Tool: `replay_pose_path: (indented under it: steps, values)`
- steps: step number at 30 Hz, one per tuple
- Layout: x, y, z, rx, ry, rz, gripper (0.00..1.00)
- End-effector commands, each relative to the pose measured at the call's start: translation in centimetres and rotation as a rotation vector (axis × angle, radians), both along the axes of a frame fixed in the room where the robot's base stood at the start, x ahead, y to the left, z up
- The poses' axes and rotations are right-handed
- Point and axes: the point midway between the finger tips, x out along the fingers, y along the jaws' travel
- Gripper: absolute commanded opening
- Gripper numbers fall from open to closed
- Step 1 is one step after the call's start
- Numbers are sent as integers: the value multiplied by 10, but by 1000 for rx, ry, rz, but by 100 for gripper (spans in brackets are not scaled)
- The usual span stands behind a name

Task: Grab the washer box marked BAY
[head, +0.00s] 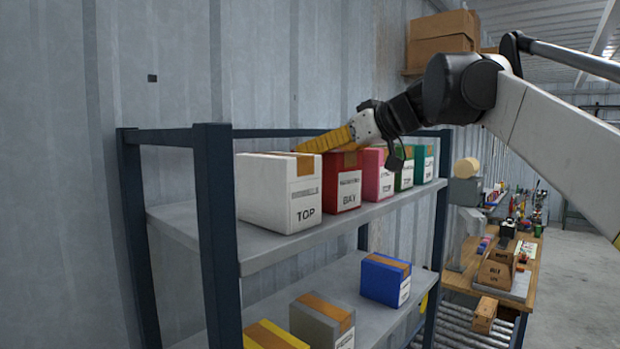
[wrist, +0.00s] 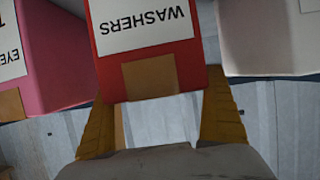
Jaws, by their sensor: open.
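The red box (head: 349,190) marked BAY stands on the upper shelf, between a white box and a pink box. In the wrist view the red box (wrist: 194,76) shows upside down, with the word WASHERS on its white label and a tan tape strip. My gripper (head: 310,147) is above the top of the red box in the head view. In the wrist view its yellow fingers (wrist: 160,96) are open, one near each side of the box's tape end. I cannot tell whether they touch it.
The white box (head: 268,195) marked TOP is close on the left; the pink box (head: 378,178) is close on the right. Green (head: 404,171) and teal boxes (head: 423,164) follow. A dark blue shelf post (head: 218,220) stands in front. The lower shelf holds blue (head: 384,280), grey and yellow boxes.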

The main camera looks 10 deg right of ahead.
Motion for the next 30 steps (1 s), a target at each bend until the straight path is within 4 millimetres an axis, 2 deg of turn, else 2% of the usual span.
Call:
replay_pose_path:
  steps: [2,3,8,9,20,23,30]
  values:
    - [0,0,0,0,0,0,97]
    - [0,0,0,0,0,0,85]
    - [0,0,0,0,0,0,36]
    - [0,0,0,0,0,0,33]
    - [0,0,7,0,0,0,33]
    - [0,0,18,0,0,0,33]
    - [1,0,67,0,0,0,33]
